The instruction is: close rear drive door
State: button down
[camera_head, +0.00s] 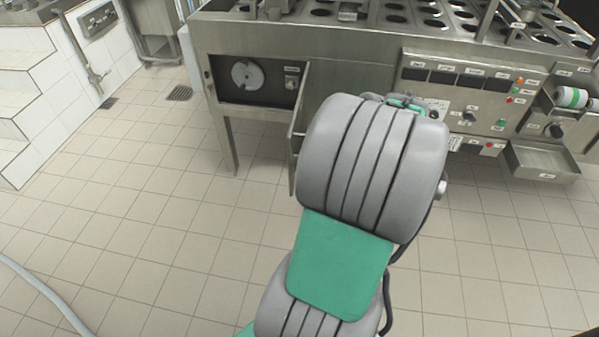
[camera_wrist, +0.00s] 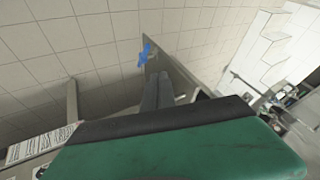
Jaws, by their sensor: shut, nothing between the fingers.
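The drive door (camera_head: 297,135) stands open on the front of the steel machine and shows nearly edge-on in the head view, swung out from the right side of the drive compartment (camera_head: 258,80). The compartment is uncovered, with a round disc and a small switch inside. My arm hides part of the door and my gripper in the head view. In the wrist view my gripper (camera_wrist: 158,92) is shut and empty, its fingers close to a grey panel (camera_wrist: 178,70), apparently the door. A small blue piece (camera_wrist: 146,52) shows at that panel's edge. I cannot tell whether they touch.
The machine's control panel (camera_head: 470,95) and a steel tray (camera_head: 541,160) are to the right of my arm. A machine leg (camera_head: 229,140) stands below the compartment. A hose (camera_head: 40,287) lies at lower left. The tiled floor (camera_head: 150,225) in front is mostly clear.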

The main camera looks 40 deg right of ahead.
jog(key=w+b+x, duration=0.1)
jog(key=x, duration=1)
jog(key=shift+w+d+m+t+b, duration=0.2)
jog(key=shift+m+t+b, duration=0.1)
jog(key=shift+m+b, duration=0.1)
jog(key=shift+r, duration=0.1)
